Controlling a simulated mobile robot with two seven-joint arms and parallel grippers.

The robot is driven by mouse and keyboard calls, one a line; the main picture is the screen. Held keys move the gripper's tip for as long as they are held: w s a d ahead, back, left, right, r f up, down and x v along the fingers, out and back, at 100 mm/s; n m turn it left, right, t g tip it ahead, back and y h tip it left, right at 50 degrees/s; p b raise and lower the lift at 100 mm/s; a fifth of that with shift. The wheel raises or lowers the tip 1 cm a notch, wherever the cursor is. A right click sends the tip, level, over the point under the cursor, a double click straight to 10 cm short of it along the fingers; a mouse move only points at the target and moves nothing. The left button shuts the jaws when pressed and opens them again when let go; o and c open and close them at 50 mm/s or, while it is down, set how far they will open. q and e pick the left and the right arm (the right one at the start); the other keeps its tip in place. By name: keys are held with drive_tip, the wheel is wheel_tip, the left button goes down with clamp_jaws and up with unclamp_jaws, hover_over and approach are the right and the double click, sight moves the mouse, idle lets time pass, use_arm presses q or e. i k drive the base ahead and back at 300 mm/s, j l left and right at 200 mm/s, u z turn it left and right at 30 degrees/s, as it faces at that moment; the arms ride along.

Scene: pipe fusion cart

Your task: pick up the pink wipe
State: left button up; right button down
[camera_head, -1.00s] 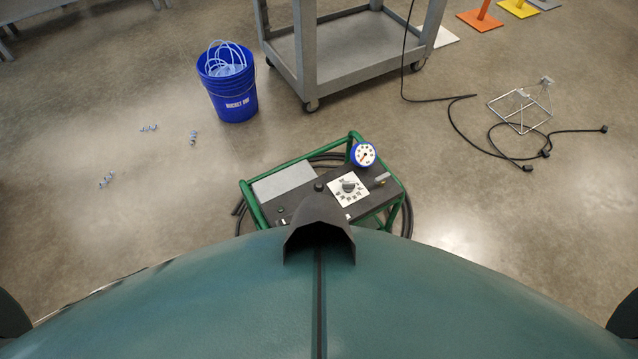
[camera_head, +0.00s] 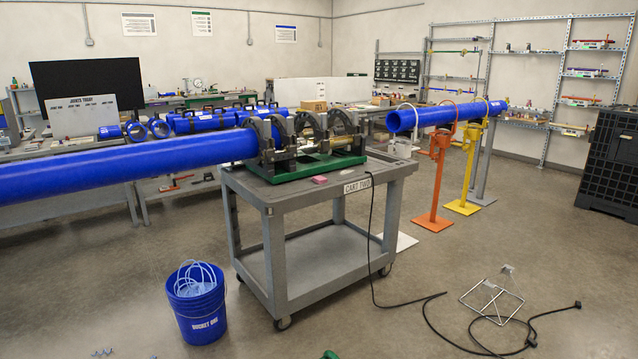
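The pink wipe (camera_head: 320,180) is a small flat pink piece on the top of the grey cart (camera_head: 285,196). It lies near the cart's front edge, in front of the green base of the pipe clamp machine (camera_head: 300,165) and left of the "CART TWO" label. Nothing covers it. Neither of my grippers shows in the head view.
A long blue pipe (camera_head: 120,167) runs left from the clamps. A blue bucket (camera_head: 197,305) stands on the floor left of the cart. A black cable (camera_head: 371,250) hangs to the floor beside a wire stand (camera_head: 492,300). Orange (camera_head: 434,190) and yellow (camera_head: 465,165) stands hold another pipe.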

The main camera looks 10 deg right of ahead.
sight(319, 179)
drive_tip(key=i+l+z, duration=0.2)
drive_tip(key=l, duration=0.2)
drive_tip(key=l+z, duration=0.2)
drive_tip(key=l, duration=0.2)
drive_tip(key=i+l+z, duration=0.2)
drive_tip(key=l, duration=0.2)
drive_tip(key=i+l+z, duration=0.95)
drive_tip(key=i+u, duration=0.2)
drive_tip(key=i, duration=0.2)
drive_tip(key=i+l+u, duration=0.2)
drive_tip(key=i, duration=0.2)
drive_tip(key=i+l+u, duration=0.1)
drive_tip(key=i+u, duration=0.15)
drive_tip(key=i, duration=0.2)
drive_tip(key=i+j+u, duration=0.15)
drive_tip(key=i+u, duration=0.15)
drive_tip(key=u, duration=0.2)
drive_tip(key=i+u, duration=0.45)
drive_tip(key=i+l+u, duration=0.1)
drive_tip(key=u, duration=0.4)
drive_tip(key=i, duration=0.1)
